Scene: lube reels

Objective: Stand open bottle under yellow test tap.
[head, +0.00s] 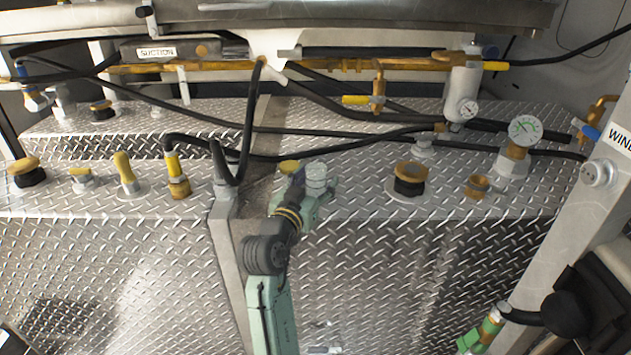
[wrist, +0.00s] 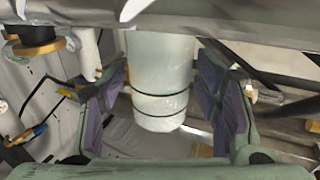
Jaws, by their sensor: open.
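The bottle (head: 316,176) is a pale, whitish cylinder at the front of the tread-plate deck, right of the middle post. In the wrist view the bottle (wrist: 162,85) has two dark bands and lies between my gripper's pads. A gap shows on each side of it. My gripper (wrist: 165,108) is open around it; in the head view my gripper (head: 307,196) partly hides its lower part. I cannot tell whether its mouth is open. A brass tap with a yellow handle (head: 355,99), likely the test tap, hangs from the pipe behind and to the right of the bottle.
Black hoses (head: 330,155) cross the deck behind the bottle. A post (head: 224,200) and a yellow-collared hose end (head: 174,170) are to the left. The deck below the yellow-handled tap looks mostly free.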

